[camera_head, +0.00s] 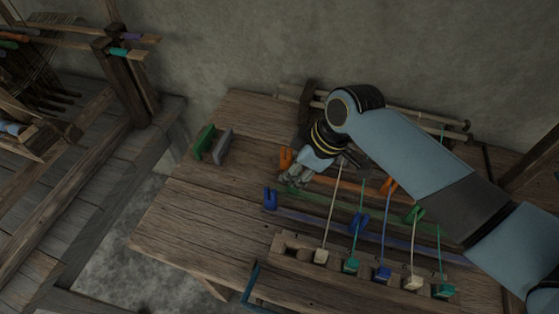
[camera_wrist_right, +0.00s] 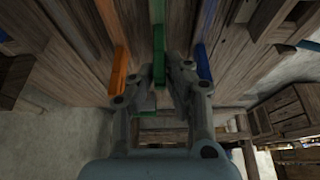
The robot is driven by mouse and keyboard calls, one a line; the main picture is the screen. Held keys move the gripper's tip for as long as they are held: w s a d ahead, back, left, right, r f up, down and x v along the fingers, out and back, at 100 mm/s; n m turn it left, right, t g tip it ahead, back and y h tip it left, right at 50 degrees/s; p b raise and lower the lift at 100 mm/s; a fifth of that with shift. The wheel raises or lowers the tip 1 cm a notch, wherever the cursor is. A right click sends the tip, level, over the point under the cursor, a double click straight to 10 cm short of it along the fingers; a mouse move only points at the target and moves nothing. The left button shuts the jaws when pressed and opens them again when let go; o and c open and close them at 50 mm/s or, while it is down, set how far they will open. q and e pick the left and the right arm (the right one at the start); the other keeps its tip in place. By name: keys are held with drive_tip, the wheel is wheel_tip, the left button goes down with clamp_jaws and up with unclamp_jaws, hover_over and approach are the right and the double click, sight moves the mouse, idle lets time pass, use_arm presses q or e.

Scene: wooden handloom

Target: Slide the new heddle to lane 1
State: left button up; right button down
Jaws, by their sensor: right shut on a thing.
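Long coloured bars lie across the wooden table: an orange bar (camera_head: 345,183), a green bar (camera_head: 325,205) and a blue bar (camera_head: 335,224). My right gripper (camera_head: 294,181) is at the left end of the green bar. In the wrist view, my right gripper (camera_wrist_right: 160,84) is shut on the green bar's end piece (camera_wrist_right: 159,45), with the orange bar (camera_wrist_right: 112,45) on one side and the blue bar (camera_wrist_right: 204,40) on the other. Several thin upright cords, one cream (camera_head: 330,220), cross the bars. I cannot tell which is the new heddle or lane 1. My left gripper is out of view.
Coloured blocks, one cream (camera_head: 321,256), sit in a slotted wooden rail (camera_head: 290,243) at the front. A green block (camera_head: 204,141) and a grey block (camera_head: 223,147) stand on the table's left. Bare tabletop (camera_head: 195,205) lies in front of them. A loom stands far left.

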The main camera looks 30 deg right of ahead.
drive_tip(key=s+d+p, duration=0.1)
drive_tip(key=s+d, duration=0.1)
drive_tip(key=shift+s+d, duration=0.3)
drive_tip(key=shift+s, duration=0.1)
drive_tip(key=shift+a, duration=0.1)
drive_tip(key=c, duration=1.4)
unclamp_jaws()
drive_tip(key=shift+o, duration=0.2)
drive_tip(key=v, duration=1.2)
drive_tip(key=shift+w, duration=0.1)
